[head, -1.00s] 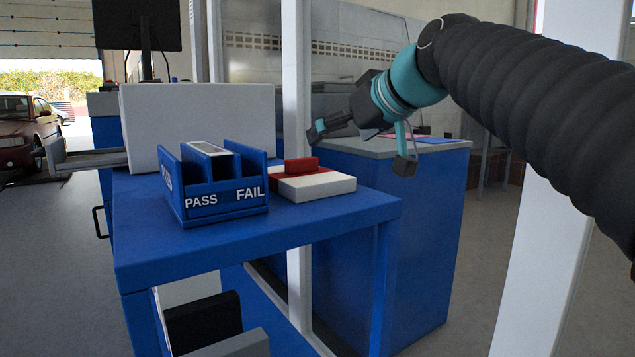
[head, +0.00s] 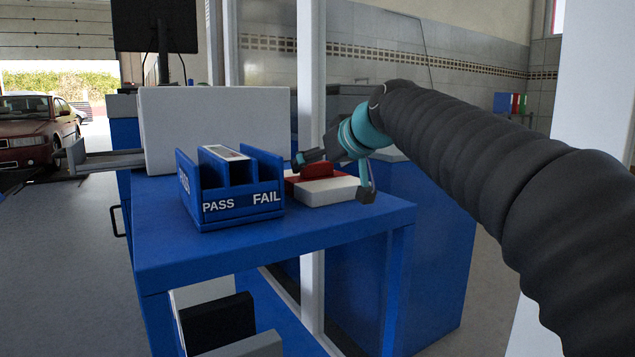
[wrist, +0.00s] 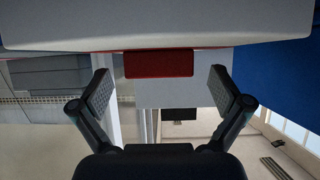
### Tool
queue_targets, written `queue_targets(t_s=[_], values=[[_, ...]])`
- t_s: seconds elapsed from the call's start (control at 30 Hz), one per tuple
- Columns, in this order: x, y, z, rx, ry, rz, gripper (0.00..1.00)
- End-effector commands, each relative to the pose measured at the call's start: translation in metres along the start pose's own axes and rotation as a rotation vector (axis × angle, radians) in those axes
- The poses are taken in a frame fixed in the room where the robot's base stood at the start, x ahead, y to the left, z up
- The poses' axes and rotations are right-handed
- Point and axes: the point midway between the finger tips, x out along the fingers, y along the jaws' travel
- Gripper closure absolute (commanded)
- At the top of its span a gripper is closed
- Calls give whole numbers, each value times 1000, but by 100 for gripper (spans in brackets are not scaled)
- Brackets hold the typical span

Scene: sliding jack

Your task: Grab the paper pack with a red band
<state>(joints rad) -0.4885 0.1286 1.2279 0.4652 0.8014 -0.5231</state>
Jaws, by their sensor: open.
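The paper pack (head: 330,192) is white with a red band and a raised red piece (head: 317,171) on top. It lies flat on the blue table, just right of the PASS/FAIL holder. My gripper (head: 333,178) is open and empty, close over the pack. In the head view one finger is near the red piece and the other hangs by the pack's front right corner. In the wrist view the pack's white face (wrist: 160,28) fills the top. The red piece (wrist: 158,63) shows between the lines of my two spread fingers (wrist: 160,92), a little beyond their tips.
The blue PASS/FAIL holder (head: 240,212) stands close left of the pack. A white panel (head: 215,125) stands behind it. The blue table (head: 300,240) is clear in front. A white post (head: 311,90) rises behind the table, with a blue cabinet (head: 430,250) to the right.

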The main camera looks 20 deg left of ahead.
Motion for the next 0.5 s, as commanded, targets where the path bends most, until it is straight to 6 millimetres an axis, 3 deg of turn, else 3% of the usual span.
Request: queue_targets(t_s=[0.13,0.37,0.5], values=[[18,0,0,1,-1,0,0],[20,0,0,1,0,1,0],[20,0,0,0,0,1,32]])
